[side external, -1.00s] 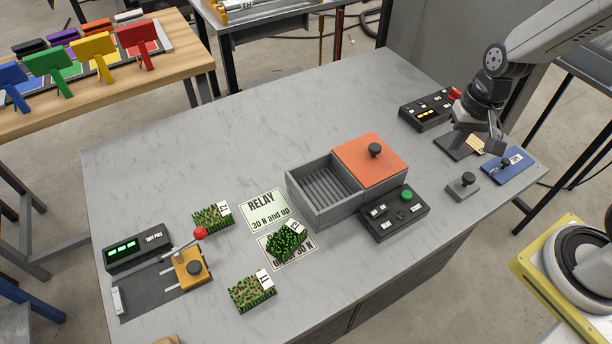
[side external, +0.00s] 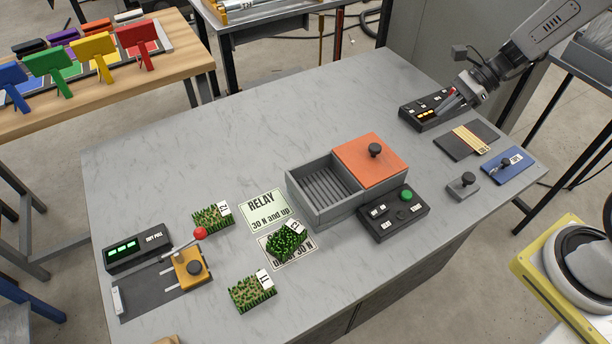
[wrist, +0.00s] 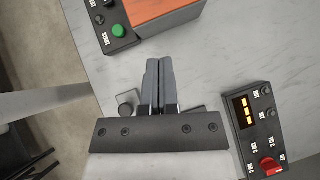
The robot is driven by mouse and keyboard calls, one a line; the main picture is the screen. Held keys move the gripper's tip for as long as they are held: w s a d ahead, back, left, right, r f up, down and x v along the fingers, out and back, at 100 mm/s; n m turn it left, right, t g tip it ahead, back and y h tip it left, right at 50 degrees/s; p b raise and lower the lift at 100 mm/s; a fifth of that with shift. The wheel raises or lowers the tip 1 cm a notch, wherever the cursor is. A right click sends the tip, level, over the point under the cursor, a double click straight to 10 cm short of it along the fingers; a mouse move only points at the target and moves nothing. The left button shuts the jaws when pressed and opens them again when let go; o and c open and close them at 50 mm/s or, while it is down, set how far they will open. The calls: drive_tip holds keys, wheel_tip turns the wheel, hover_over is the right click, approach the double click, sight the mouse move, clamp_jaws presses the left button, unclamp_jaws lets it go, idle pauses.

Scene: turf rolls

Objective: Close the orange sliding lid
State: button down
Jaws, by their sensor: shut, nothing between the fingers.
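The left part of the box is uncovered and shows a ribbed floor. In the wrist view, part of the orange lid (wrist: 155,10) shows at the top edge. My gripper (side external: 441,110) is shut and empty, beside the black panel at the back right, to the right of the lid and apart from it. In the wrist view its fingers (wrist: 159,65) are together and point toward the box.
A control box with a green button (side external: 395,213) stands in front of the grey box. A black panel (side external: 420,113), a dark plate (side external: 453,150), a grey block with a knob (side external: 463,185) and a blue plate (side external: 509,164) lie at right. Turf pieces lie left. Behind the box the table is clear.

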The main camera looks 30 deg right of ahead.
approach(389, 154)
drive_tip(key=x, duration=0.4)
drive_tip(key=shift+f, duration=0.3)
drive_tip(key=shift+w+a+r, duration=0.1)
drive_tip(key=shift+w+a, duration=0.05)
drive_tip(key=shift+a, duration=0.35)
drive_tip(key=shift+w+a, duration=0.15)
drive_tip(key=shift+a, duration=0.4)
drive_tip(key=shift+w+a, duration=0.25)
drive_tip(key=shift+a, duration=0.6)
drive_tip(key=shift+a, duration=0.1)
drive_tip(key=a, duration=1.2)
drive_tip(key=shift+a, duration=0.25)
drive_tip(key=shift+d, duration=0.1)
